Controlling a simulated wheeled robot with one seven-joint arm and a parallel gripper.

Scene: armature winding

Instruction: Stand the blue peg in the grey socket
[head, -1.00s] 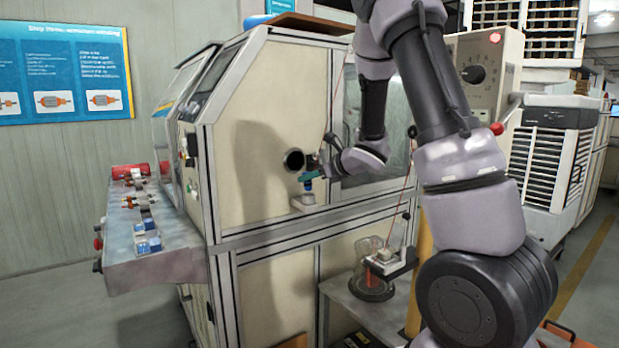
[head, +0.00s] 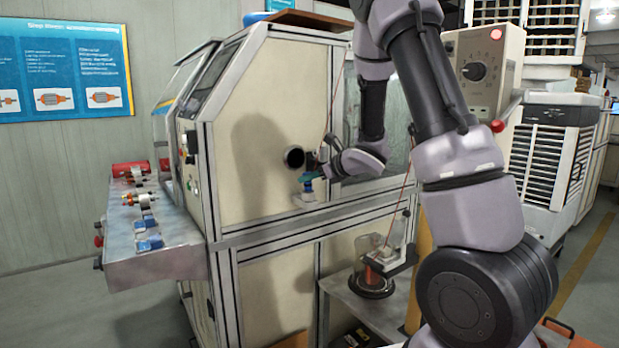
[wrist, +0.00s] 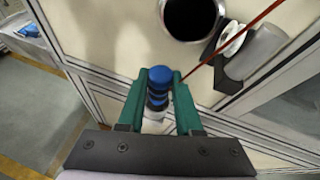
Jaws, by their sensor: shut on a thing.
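My gripper (head: 308,177), with green fingers, is beside the cream side panel of the machine, just below a round dark hole. It is shut on the blue peg (wrist: 160,76), which stands upright between the fingers in the wrist view. In the head view the lower part of the peg (head: 308,187) shows under the fingers. The pale grey socket (head: 306,199) is directly below it on a small ledge. The fingers hide much of the peg, and I cannot tell whether its lower end is inside the socket.
The dark hole (head: 294,158) in the panel is close to my gripper. A red wire (wrist: 232,44) runs past the right finger from a white spool (wrist: 232,38). A bench (head: 150,262) with several parts stands at the left. A glass jar (head: 372,275) stands low at the right.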

